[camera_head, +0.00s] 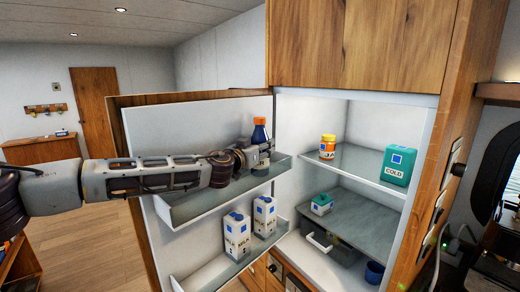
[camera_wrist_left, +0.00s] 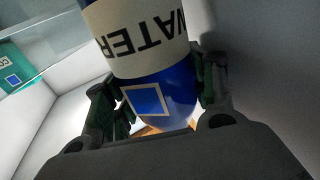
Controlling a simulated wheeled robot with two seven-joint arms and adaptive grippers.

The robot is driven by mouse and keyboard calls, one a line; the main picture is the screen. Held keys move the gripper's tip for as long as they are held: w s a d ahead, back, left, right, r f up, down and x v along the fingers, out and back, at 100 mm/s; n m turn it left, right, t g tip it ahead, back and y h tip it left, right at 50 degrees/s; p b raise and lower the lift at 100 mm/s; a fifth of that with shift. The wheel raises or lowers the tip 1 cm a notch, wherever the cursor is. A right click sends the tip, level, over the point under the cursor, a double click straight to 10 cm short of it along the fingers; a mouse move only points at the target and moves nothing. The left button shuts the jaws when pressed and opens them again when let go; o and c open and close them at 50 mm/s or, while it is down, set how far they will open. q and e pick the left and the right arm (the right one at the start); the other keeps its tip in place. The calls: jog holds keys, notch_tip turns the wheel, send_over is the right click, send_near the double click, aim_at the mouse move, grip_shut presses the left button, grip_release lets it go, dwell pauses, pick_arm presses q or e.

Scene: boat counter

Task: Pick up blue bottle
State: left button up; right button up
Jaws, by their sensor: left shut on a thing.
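The blue bottle (camera_head: 260,131), with an orange cap, stands in the upper bin of the open fridge door. My left gripper (camera_head: 264,150) reaches in from the left and is shut on the bottle's body. In the left wrist view the blue bottle (camera_wrist_left: 165,92) has a white band reading WATER and a blue square label. The left gripper's fingers (camera_wrist_left: 160,95) lie on both sides of it. My right gripper is not in view.
The door's upper bin (camera_head: 185,212) has a raised rim. Two milk cartons (camera_head: 237,234) stand in the bin below. Inside the fridge, an orange jar (camera_head: 327,146) and a teal COLD box (camera_head: 398,165) stand on the upper shelf. A blue cup (camera_head: 374,272) is lower down.

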pick_arm(q)
jog(key=shift+r, duration=0.3)
notch_tip(320, 180, up, 28)
jog(key=shift+f, duration=0.2)
dwell(0.9)
